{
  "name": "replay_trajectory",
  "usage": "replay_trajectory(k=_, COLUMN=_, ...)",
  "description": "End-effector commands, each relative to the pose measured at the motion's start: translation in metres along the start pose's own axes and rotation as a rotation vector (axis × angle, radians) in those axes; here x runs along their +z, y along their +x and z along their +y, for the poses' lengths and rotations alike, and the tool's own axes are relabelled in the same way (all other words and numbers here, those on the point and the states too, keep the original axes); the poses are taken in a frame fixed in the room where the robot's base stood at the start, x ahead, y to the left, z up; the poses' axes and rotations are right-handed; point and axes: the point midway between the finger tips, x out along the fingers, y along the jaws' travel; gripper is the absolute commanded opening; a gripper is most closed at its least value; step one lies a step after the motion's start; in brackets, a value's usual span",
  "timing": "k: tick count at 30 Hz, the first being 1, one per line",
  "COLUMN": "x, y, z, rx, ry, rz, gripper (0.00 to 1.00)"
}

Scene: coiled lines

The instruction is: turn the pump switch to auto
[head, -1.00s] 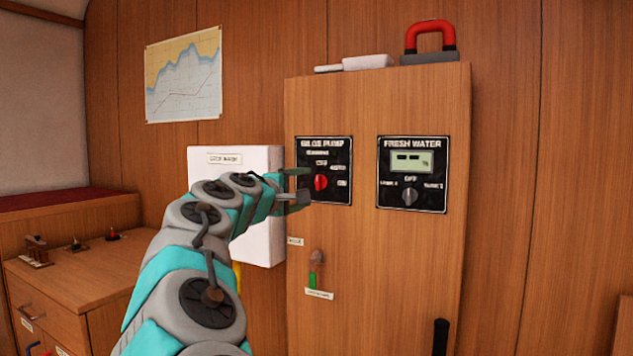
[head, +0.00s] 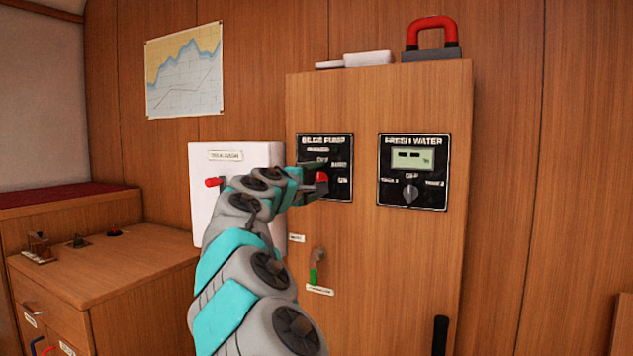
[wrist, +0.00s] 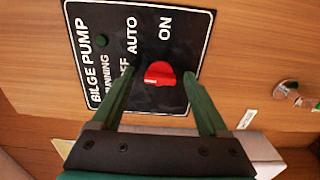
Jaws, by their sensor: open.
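The black bilge pump panel (head: 344,196) is on the wooden cabinet front, with OFF, AUTO and ON marked around its red switch knob (head: 321,178). The panel also fills the upper wrist view (wrist: 88,85), its lettering turned sideways. My gripper (head: 310,183) is at the knob in the head view. In the wrist view my gripper (wrist: 160,72) is open, one finger on each side of the red knob (wrist: 158,75), with a gap visible. Which mark the knob points to I cannot tell. My fingers partly cover the OFF lettering.
The fresh water panel (head: 413,197) with a grey knob is to the right. A white box (head: 255,155) with a red handle (head: 213,182) is on the left, close to my arm. A green-tipped lever (head: 315,272) is below the bilge pump panel.

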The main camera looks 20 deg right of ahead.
Motion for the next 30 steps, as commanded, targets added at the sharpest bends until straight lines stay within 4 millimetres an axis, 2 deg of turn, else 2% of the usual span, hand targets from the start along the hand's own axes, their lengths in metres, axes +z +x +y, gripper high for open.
replay_trajectory(k=2, x=-0.0001, y=0.0, z=-0.0001, rx=0.0, ry=0.0, rz=0.0, gripper=0.75)
replay_trajectory(k=22, x=0.0, y=0.0, z=-0.0005, rx=-0.001, ry=0.0, rz=0.0, gripper=0.0)
replay_trajectory(k=30, x=-0.0001, y=0.0, z=-0.0015, rx=-0.001, ry=0.012, rz=0.0, gripper=0.0)
